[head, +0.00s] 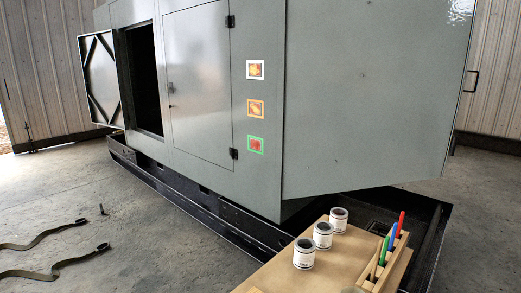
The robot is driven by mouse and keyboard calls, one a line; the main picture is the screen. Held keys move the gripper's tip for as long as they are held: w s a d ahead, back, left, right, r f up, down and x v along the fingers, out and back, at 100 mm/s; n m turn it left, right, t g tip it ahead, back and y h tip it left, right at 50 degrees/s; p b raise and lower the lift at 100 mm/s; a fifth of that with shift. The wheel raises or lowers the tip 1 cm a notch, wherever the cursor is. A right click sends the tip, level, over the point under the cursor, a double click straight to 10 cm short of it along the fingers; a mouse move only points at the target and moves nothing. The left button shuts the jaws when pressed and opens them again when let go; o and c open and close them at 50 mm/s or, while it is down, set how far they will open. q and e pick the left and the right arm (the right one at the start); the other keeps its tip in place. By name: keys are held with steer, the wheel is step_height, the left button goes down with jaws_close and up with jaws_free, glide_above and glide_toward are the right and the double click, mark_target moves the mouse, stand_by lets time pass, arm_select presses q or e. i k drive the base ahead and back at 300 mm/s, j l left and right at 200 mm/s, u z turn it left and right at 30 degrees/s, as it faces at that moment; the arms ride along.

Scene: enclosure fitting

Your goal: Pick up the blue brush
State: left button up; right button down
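The blue brush (392,236) stands in a wooden holder (398,262) at the right of a wooden table (330,268). Only the upper part of its handle shows; its lower end is hidden in the holder. A red brush (401,222) stands just behind it, and a green brush (383,251) and a tan brush (374,266) stand in front of it in the same row. Neither of my grippers shows in the head view.
Three cans (323,235) stand in a row left of the brushes. A large grey enclosure (360,100) on a dark base frame (200,196) rises behind the table. Its open door (98,80) is at the left. Straps (50,272) lie on the floor at the left.

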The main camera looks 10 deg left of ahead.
mark_target(393, 236)
steer(key=k+l, duration=0.1)
steer(key=l, duration=0.2)
steer(key=l+u, duration=0.1)
steer(key=l, duration=0.2)
steer(key=l+u, duration=0.4)
steer(key=l, duration=1)
